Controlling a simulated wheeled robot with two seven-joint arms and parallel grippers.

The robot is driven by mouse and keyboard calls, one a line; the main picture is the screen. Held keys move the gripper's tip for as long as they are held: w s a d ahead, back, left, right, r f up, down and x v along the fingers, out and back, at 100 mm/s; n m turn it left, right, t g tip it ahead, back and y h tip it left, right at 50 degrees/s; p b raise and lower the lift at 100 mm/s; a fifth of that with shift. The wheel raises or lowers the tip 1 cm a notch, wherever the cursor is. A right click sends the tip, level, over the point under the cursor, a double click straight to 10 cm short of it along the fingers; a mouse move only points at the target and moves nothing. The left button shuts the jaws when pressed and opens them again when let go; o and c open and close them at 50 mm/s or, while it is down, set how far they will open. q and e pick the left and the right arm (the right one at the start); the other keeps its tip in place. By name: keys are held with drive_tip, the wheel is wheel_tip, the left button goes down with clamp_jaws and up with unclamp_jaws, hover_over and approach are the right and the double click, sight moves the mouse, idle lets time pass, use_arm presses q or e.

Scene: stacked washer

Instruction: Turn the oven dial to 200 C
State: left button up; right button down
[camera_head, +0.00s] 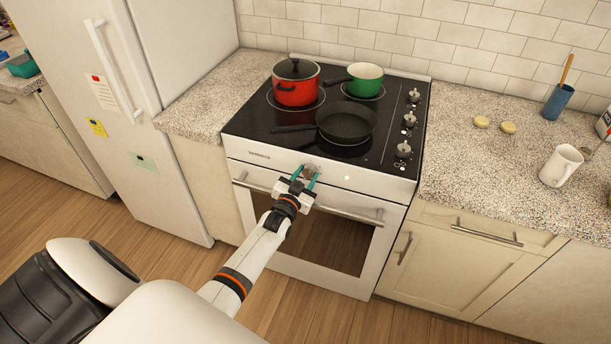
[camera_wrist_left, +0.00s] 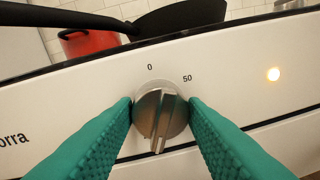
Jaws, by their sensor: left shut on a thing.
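The oven (camera_head: 320,235) is white, with a black hob on top and a front panel above its door. The round metal oven dial (camera_head: 310,170) sits on that panel; it also shows close up in the left wrist view (camera_wrist_left: 170,96). Its raised grip bar runs nearly upright, with one end low. The marks 0 and 50 show above the dial; the fingers and dial hide other marks. My left gripper (camera_head: 305,177) is shut on the dial, with one teal finger on each side. My right gripper is not in view.
A small lamp (camera_head: 347,178) glows right of the dial. The door handle (camera_head: 345,208) runs below it. A red pot (camera_head: 296,90), a green pot (camera_head: 366,76) and a black pan (camera_head: 347,122) stand on the hob. Several hob knobs (camera_head: 404,149) line its right side.

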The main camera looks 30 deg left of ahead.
use_arm(q)
drive_tip(key=shift+f+m, duration=0.1)
drive_tip(key=shift+m, duration=0.5)
drive_tip(key=o, duration=1)
drive_tip(key=shift+c, duration=0.2)
drive_tip(key=s+d+b, duration=0.1)
drive_tip(key=s+d, duration=0.1)
drive_tip(key=s, duration=1)
drive_tip(key=shift+r, duration=0.25)
drive_tip(key=shift+d, duration=0.1)
